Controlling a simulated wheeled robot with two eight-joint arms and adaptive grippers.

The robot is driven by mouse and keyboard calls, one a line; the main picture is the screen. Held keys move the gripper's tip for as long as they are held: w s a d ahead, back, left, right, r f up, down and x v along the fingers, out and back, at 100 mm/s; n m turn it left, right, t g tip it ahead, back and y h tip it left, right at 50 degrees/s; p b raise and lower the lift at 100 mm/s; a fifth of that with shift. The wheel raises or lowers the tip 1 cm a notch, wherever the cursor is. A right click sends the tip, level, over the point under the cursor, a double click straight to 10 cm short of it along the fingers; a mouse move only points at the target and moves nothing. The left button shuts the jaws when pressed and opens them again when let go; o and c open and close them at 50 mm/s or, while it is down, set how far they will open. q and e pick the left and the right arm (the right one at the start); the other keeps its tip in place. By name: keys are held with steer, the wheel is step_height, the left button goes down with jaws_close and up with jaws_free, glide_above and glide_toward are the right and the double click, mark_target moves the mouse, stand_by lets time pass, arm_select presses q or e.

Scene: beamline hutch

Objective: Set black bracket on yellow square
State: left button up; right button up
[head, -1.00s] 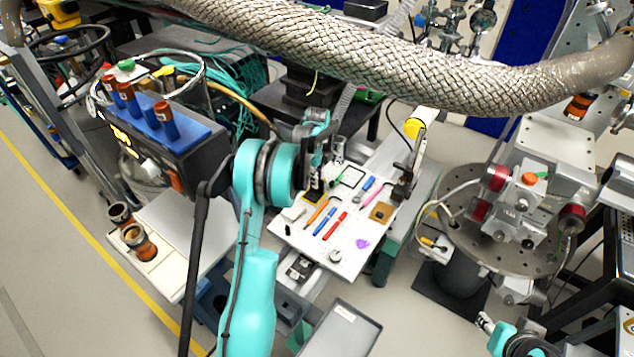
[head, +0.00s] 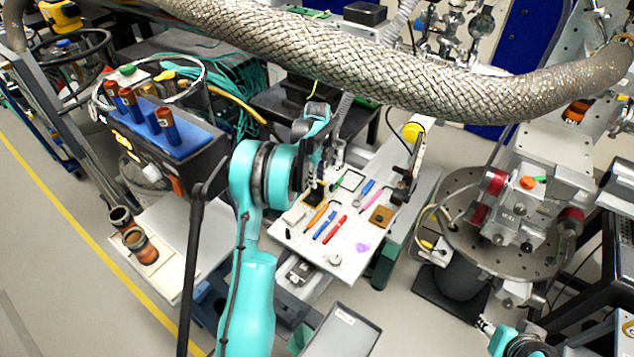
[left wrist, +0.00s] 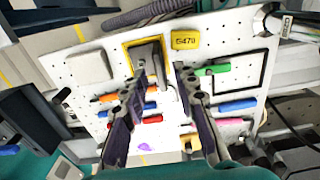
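The yellow square (left wrist: 127,46) is an outline on a white perforated board, near the board's far edge in the left wrist view. The dark grey-black bracket (left wrist: 150,56) stands inside this outline. My left gripper (left wrist: 161,72) is over the board with its two fingers apart. The bracket shows between and just beyond the fingertips, and I see no firm grip on it. In the head view the left gripper (head: 322,176) partly hides the square and bracket. Part of my right arm (head: 515,340) shows at the bottom right, its gripper unclear.
The white board (head: 300,243) also holds several coloured pens, a grey block (left wrist: 91,66), a black square outline (left wrist: 268,75) and a yellow label (left wrist: 186,40). A lamp-like arm (head: 415,150) stands at its right. A thick braided hose (head: 400,75) crosses above.

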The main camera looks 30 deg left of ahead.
arm_select(q)
step_height(320, 180, up, 9)
steer(key=p, duration=0.2)
steer(key=s+d+r+n+t, duration=0.2)
steer(key=s+d+r+n, duration=0.35)
steer(key=d+r, duration=0.2)
steer(key=s+d+r+n+t, duration=0.2)
steer(key=s+d+r+n, duration=0.2)
steer(key=s+d, duration=0.3)
steer(key=s+d+f+n+t, duration=0.1)
steer(key=s+d+f+n, duration=0.1)
steer(key=s, duration=0.6)
steer(key=s+d+f+n+t, duration=0.2)
steer(key=s+d+f+n, duration=0.1)
steer(key=s+d+n, duration=0.2)
steer(key=s+n, duration=0.2)
steer(key=s, duration=0.1)
steer(key=shift+s, duration=0.15)
steer(key=shift+s, duration=0.1)
